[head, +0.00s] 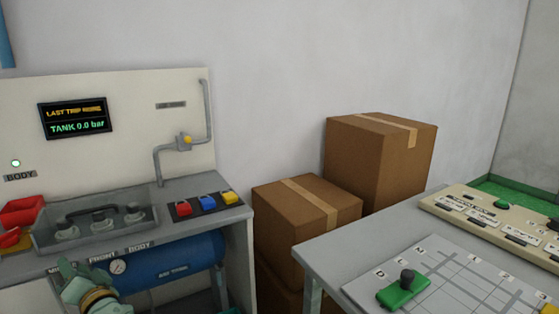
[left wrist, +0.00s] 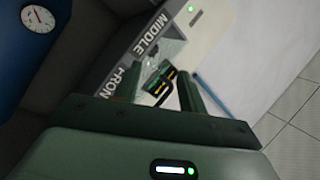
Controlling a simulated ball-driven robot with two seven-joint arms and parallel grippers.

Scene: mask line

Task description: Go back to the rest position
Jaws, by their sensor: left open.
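My left gripper (head: 76,272) shows at the lower left of the head view, in front of the bench with the blue tank. It is green with a gold-coloured ring. In the left wrist view its green fingers (left wrist: 122,85) stand apart, with nothing held between them. My right gripper is not in view.
A blue air tank (head: 165,262) with a gauge (head: 118,267) sits below. Cardboard boxes (head: 380,165) stand behind.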

